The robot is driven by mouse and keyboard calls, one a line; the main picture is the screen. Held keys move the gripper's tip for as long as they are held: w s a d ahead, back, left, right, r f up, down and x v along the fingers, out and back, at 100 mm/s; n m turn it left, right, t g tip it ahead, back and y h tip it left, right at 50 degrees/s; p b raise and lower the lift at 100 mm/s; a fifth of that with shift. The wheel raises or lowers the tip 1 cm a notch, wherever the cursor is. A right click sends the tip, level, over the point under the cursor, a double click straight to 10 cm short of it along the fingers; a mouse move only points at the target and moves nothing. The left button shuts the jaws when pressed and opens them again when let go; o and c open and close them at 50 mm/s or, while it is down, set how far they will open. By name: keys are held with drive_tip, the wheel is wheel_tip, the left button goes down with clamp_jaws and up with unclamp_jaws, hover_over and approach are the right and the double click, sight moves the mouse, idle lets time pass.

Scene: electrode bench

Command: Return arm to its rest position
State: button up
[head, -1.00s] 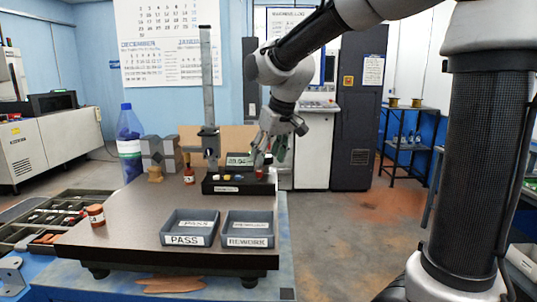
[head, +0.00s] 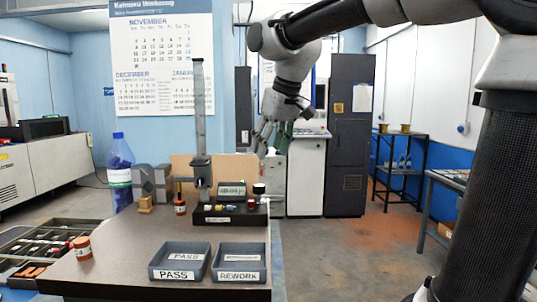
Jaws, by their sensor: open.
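My gripper (head: 273,140) hangs at the end of my arm, pointing down, with its fingers apart and nothing visible between them. It is in the air above the back right of the granite bench plate (head: 120,262), clear of the black holder block (head: 230,214). The block carries several small coloured pieces and a dark-capped piece at its right end. A small display (head: 231,188) stands behind the block.
A tall vertical gauge stand (head: 199,110) rises left of my gripper. PASS (head: 177,275) and REWORK (head: 239,275) trays sit at the front. A blue bottle (head: 120,175), blocks and small jars stand left. Open floor lies to the right.

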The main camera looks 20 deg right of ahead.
idle(0.3)
drive_tip(key=s+d+f+m, duration=0.1)
drive_tip(key=s+d+f, duration=0.3)
drive_tip(key=s, duration=0.3)
drive_tip(key=s+d+f+m+h, duration=0.1)
drive_tip(key=s+d+f, duration=0.4)
drive_tip(key=s, duration=0.2)
drive_tip(key=s+d+f+m, duration=0.1)
drive_tip(key=s+d+f, duration=0.3)
drive_tip(key=s, duration=0.3)
drive_tip(key=shift+s+d+f+m, duration=0.4)
drive_tip(key=shift+f, duration=0.35)
idle(0.4)
